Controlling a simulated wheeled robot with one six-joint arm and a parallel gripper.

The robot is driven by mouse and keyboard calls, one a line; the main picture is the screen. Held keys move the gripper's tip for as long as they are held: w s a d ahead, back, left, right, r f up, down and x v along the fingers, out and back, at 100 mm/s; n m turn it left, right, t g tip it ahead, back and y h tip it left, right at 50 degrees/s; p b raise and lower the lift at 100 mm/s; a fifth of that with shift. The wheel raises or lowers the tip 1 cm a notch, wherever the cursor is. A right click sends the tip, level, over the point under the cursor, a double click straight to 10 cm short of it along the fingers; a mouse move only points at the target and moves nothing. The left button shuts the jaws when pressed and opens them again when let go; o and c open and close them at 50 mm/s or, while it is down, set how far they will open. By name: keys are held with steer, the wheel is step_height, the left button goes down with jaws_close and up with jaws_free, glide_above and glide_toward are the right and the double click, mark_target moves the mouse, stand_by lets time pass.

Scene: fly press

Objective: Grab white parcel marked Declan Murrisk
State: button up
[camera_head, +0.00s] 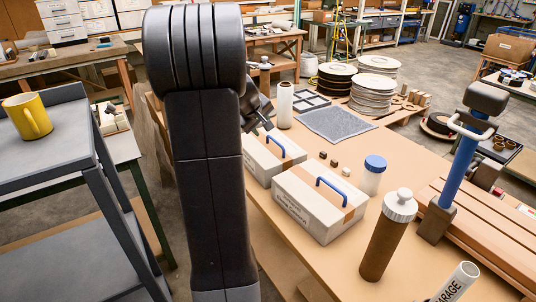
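Two whitish box-shaped parcels with tan tape and blue loop handles rest on the tan table. The nearer parcel (297,207) has dark lettering on its left side, too small to read surely. The farther parcel (257,162) is behind and left of it, partly hidden by my arm; no name on it is legible. I cannot tell which is marked Declan Murrisk. My gripper (261,117) shows just right of my arm, above and behind the farther parcel and apart from both handles. Its fingers are small and partly hidden, so their opening is unclear.
A brown bottle with a white cap (388,235), a blue-lidded jar (371,176) and a white tube (458,283) stand right of the nearer parcel. A blue-handled press (459,165) is farther right.

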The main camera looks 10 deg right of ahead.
mark_target(268, 135)
steer(key=shift+d+p+x, duration=0.1)
steer(key=shift+p+x, duration=0.15)
steer(key=shift+x, duration=1.35)
steer(key=shift+d+p+x, duration=0.15)
steer(key=shift+p+x, duration=0.05)
steer(key=shift+x, duration=1.45)
steer(key=shift+s+r, duration=0.1)
steer(key=shift+s, duration=0.1)
steer(key=shift+c, duration=0.3)
jaws_close()
steer(key=shift+r, duration=0.1)
